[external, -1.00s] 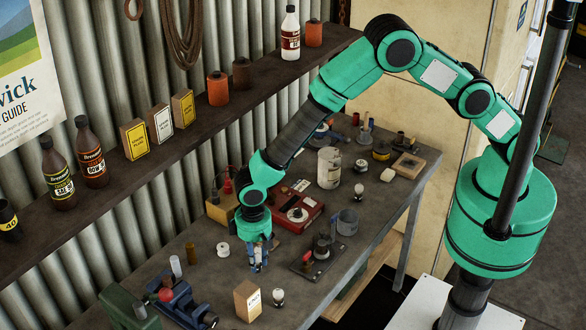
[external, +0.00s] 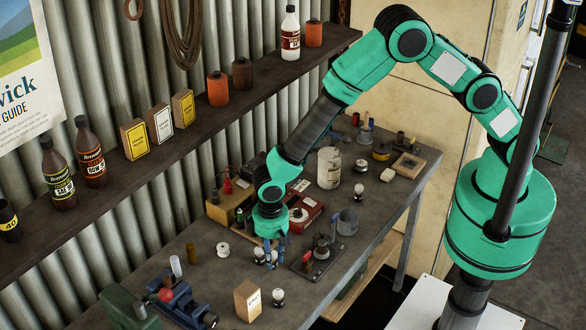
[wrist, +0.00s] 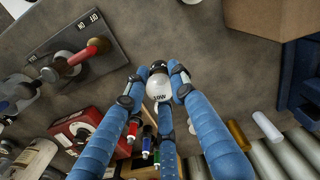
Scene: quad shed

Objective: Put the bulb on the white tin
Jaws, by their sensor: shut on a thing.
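My gripper (external: 275,258) is low over the middle of the workbench, its blue fingers closed around a small white bulb. The white tin (external: 329,168), pale and stained, stands upright farther back on the bench, apart from my gripper. It also shows at the lower left of the wrist view (wrist: 32,158).
A switch board with a red handle (external: 314,258) and a grey mug (external: 347,222) are right of my gripper. A red meter (external: 302,212) is behind it. A carton (external: 247,301) and another bulb (external: 278,297) stand in front. A third bulb (external: 359,191) is near the tin.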

